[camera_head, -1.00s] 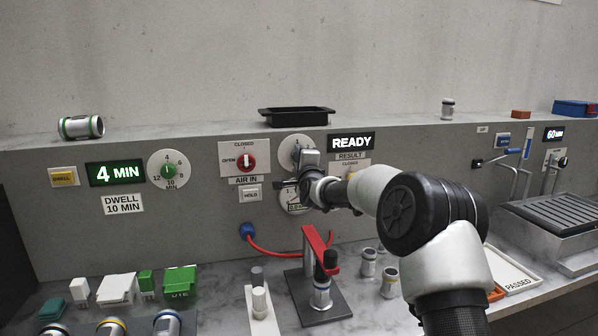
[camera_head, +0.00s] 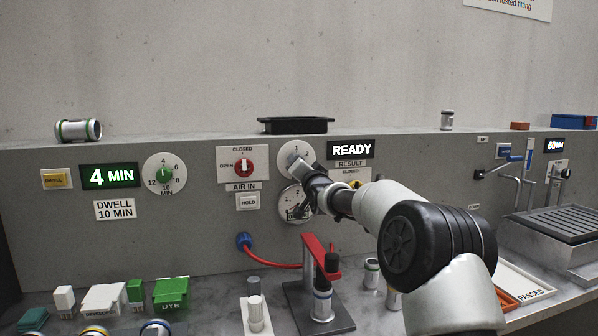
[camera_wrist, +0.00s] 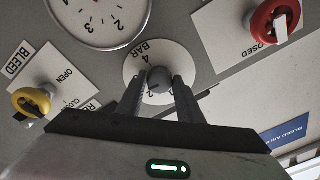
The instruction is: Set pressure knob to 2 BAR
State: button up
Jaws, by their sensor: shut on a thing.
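The pressure knob (camera_wrist: 159,77) is a small grey round knob on a white round plate marked BAR, with 4 and 2 readable in the wrist view. My gripper (camera_wrist: 162,82) is shut on it, one finger on each side. The fingers hide part of the scale, so I cannot tell the exact setting. In the head view the knob's plate (camera_head: 289,152) shows 1 and 2 near its top, and my gripper (camera_head: 302,166) covers its lower right. The pressure gauge (camera_wrist: 95,15) is partly in view; I cannot make out its needle reading.
The red air-in valve (camera_head: 243,168) is left of the knob. The yellow bleed valve (camera_wrist: 31,102) and a gauge (camera_head: 289,199) are close to my wrist. A red clamp stand (camera_head: 316,254) and red hose (camera_head: 272,264) are below. A black tray (camera_head: 293,126) sits on the ledge.

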jog(key=shift+d+n+y, duration=0.15)
jog(key=shift+n+y, duration=0.25)
jog(key=shift+n, duration=3.5)
jog(key=shift+p, duration=0.3)
jog(key=o, duration=1.1)
jog(key=shift+c, duration=0.2)
jog(key=v, duration=1.7)
jog(key=shift+d+r, duration=0.2)
jog(key=shift+s+d+g, duration=0.1)
jog(key=shift+s+g, duration=0.15)
jog(key=shift+g, duration=0.05)
